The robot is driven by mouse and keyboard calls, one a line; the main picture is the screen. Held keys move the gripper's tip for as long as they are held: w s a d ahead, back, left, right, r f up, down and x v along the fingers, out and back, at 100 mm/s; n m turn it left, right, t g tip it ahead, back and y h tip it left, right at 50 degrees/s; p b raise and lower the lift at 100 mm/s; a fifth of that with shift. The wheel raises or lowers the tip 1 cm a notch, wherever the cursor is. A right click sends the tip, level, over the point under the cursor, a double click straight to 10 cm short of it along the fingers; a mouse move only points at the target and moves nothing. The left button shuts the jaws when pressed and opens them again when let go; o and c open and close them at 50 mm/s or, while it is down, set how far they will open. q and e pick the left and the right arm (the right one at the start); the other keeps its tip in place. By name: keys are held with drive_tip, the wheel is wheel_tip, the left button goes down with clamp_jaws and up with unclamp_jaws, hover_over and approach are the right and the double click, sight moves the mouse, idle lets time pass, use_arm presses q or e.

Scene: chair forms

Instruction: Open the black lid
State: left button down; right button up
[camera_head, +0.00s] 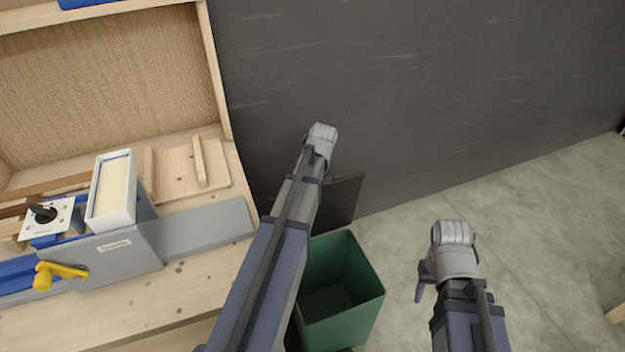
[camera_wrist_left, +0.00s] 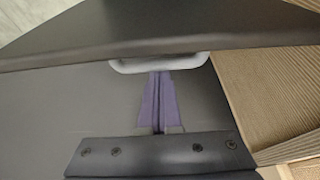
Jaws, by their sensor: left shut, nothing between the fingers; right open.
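The black lid (camera_head: 343,198) stands raised behind the green bin (camera_head: 362,297), whose open inside shows in the head view. My left arm hides part of both. In the left wrist view a large black panel (camera_wrist_left: 160,32), which looks like the lid, has a grey handle (camera_wrist_left: 158,63) along its edge. My left gripper (camera_wrist_left: 159,76) is shut and empty, with its purple fingertips right at the handle; I cannot tell whether they touch. In the head view the left fingers are hidden. My right gripper (camera_head: 420,287) is open and empty, right of the bin above the floor.
A wooden workbench (camera_head: 190,292) with a grey vise-like tool, a yellow lever (camera_head: 60,272) and a white tray (camera_head: 131,200) stands at the left. A dark wall (camera_head: 420,90) rises behind the bin. The concrete floor (camera_head: 545,240) at the right is mostly clear.

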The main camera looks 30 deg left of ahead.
use_arm(q)
wheel_tip(320, 180, up, 10)
drive_tip(key=d+p, duration=0.1)
drive_tip(key=p, duration=0.8)
drive_tip(key=shift+s+f, duration=0.25)
drive_tip(key=shift+s, duration=0.2)
drive_tip(key=shift+d, duration=0.1)
